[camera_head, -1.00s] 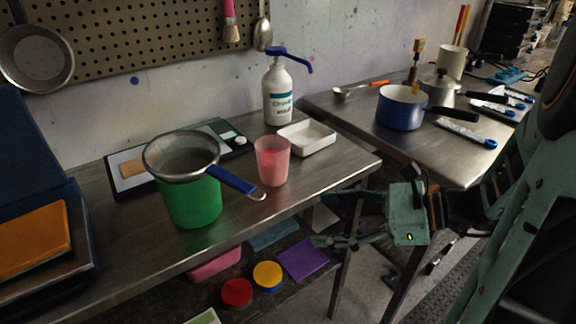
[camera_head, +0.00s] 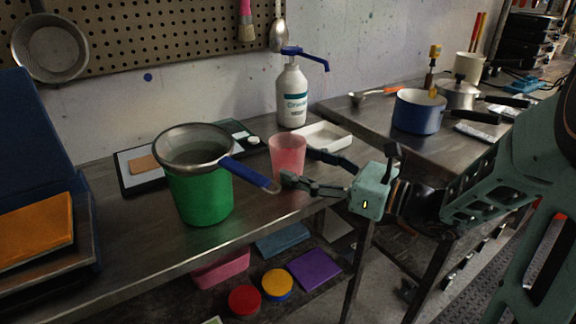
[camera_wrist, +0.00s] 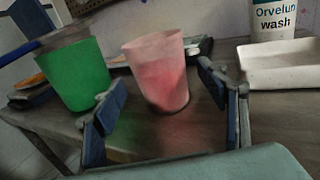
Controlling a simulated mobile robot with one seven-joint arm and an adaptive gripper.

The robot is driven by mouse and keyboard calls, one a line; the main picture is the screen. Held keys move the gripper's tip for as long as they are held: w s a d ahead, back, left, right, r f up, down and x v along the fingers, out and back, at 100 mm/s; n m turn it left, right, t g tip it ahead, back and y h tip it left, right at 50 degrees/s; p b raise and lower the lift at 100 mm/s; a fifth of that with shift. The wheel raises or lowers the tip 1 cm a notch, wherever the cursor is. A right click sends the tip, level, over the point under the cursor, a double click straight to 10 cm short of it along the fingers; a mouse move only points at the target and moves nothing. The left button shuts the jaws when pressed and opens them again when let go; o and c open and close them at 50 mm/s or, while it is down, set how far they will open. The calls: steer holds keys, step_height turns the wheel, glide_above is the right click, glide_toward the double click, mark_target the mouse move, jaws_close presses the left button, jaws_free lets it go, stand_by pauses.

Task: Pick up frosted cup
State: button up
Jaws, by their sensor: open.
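The frosted cup (camera_head: 288,156) is pinkish and translucent, and stands upright on the metal table near its front edge. Pink or red contents show through its wall. In the wrist view the cup (camera_wrist: 160,75) stands ahead of the jaws, roughly between their lines. My gripper (camera_head: 300,168) is open and empty at the cup's right side in the head view, with one finger behind and one in front. In the wrist view my gripper (camera_wrist: 160,98) shows both fingers spread wide. Whether a finger touches the cup cannot be told.
A green bucket (camera_head: 200,197) with a strainer (camera_head: 190,147) on top stands left of the cup; the strainer's blue handle (camera_head: 245,172) reaches close to the cup. A white tray (camera_head: 325,137) and a wash bottle (camera_head: 292,95) stand behind. A blue pot (camera_head: 418,112) is on the right table.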

mark_target(300, 167)
steer(key=x, duration=0.2)
steer(key=b+x, duration=0.1)
steer(key=x, duration=0.1)
steer(key=shift+w+a+f, duration=0.1)
steer(key=shift+f, duration=0.3)
steer(key=shift+c, duration=0.5)
steer(key=c, duration=1.3)
